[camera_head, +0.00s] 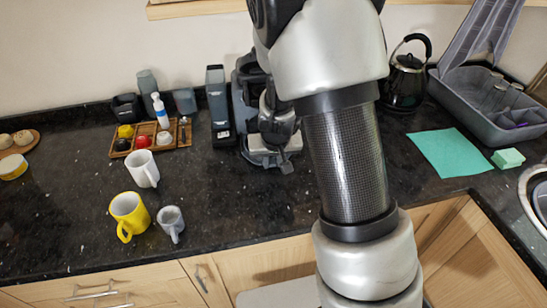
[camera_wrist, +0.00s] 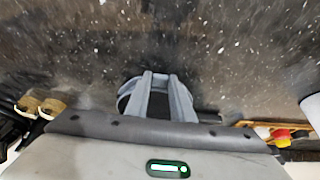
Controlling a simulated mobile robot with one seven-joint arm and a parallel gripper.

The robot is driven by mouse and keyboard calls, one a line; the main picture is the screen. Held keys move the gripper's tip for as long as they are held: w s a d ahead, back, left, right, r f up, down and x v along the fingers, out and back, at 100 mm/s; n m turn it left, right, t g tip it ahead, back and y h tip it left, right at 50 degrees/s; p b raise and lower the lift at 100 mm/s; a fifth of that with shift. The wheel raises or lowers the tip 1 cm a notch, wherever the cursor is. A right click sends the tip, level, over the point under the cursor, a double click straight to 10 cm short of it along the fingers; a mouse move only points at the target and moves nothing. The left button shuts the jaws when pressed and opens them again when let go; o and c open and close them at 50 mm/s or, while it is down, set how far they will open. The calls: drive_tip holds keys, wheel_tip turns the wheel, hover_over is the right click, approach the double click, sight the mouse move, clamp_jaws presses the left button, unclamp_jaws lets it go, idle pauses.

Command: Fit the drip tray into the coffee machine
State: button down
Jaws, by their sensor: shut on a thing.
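The coffee machine (camera_head: 239,112) is a dark upright body at the back of the counter, mostly hidden behind my arm in the head view. In the wrist view my two grey fingers (camera_wrist: 160,92) are close together and shut on a dark, rounded piece, which looks like the drip tray (camera_wrist: 126,101). Most of that piece is hidden by the fingers and the hand. I cannot tell whether it touches the machine.
A tall dark grey machine (camera_head: 217,105) stands close on the left. A wooden pod box (camera_head: 160,140), a white mug (camera_head: 142,168), a yellow mug (camera_head: 129,215) and a grey cup (camera_head: 171,222) stand further left. A kettle (camera_head: 407,78) stands right. The front middle counter is clear.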

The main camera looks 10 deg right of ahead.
drive_tip(key=shift+s+r, duration=0.1)
drive_tip(key=shift+r, duration=0.05)
drive_tip(key=shift+a+f, duration=0.1)
drive_tip(key=shift+f, duration=0.2)
drive_tip(key=c, duration=1.5)
unclamp_jaws()
drive_tip(key=shift+c, duration=0.2)
